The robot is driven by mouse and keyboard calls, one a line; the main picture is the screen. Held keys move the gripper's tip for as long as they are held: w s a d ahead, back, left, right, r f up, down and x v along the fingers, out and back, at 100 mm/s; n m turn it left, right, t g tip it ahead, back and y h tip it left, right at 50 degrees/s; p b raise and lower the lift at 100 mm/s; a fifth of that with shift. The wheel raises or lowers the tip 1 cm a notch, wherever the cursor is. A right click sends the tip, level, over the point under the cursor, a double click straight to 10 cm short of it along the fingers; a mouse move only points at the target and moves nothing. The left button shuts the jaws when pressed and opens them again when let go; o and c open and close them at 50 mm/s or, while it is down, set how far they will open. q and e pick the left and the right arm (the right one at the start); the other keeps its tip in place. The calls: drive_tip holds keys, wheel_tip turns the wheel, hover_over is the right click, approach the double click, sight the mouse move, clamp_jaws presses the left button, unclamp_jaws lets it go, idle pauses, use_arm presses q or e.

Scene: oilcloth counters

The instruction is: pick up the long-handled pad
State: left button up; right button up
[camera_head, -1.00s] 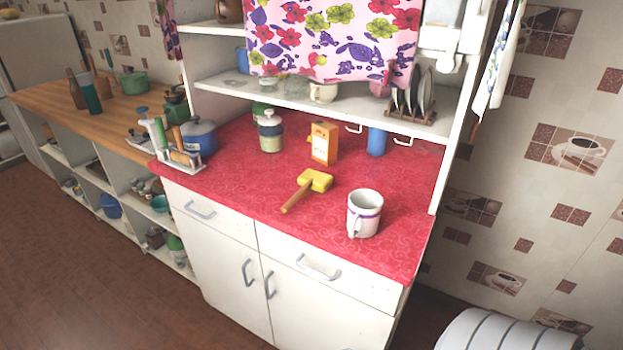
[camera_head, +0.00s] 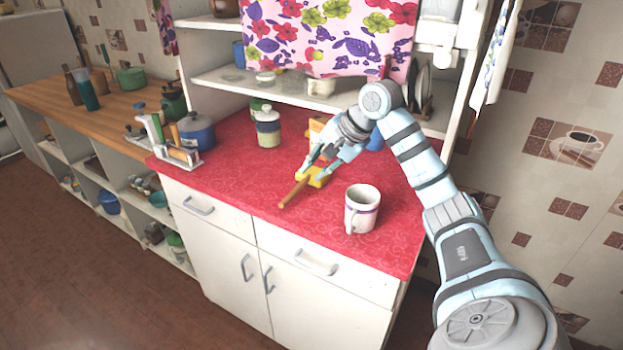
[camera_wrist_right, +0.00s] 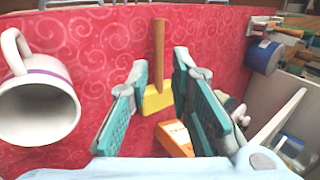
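The long-handled pad has a yellow head (camera_head: 318,180) and a wooden handle (camera_head: 293,193). It lies on the red counter, its handle toward the front edge. In the right wrist view the yellow head (camera_wrist_right: 157,100) shows between the fingers, the handle (camera_wrist_right: 159,48) pointing away. My right gripper (camera_head: 314,172) is open, its fingers on either side of the pad; I cannot tell whether they touch it. In the head view the gripper hides part of the yellow head. My left gripper is not in view.
A white mug (camera_head: 362,208) stands to the right of the pad, near the front edge. An orange box (camera_head: 317,130) stands just behind, partly hidden by my gripper. A jar (camera_head: 268,130), a blue pot (camera_head: 197,131) and a rack (camera_head: 180,155) stand left. The front middle counter is clear.

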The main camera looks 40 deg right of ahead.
sight(289, 198)
drive_tip(key=x, duration=1.4)
drive_tip(key=shift+p, duration=0.3)
drive_tip(key=shift+s, duration=0.1)
clamp_jaws()
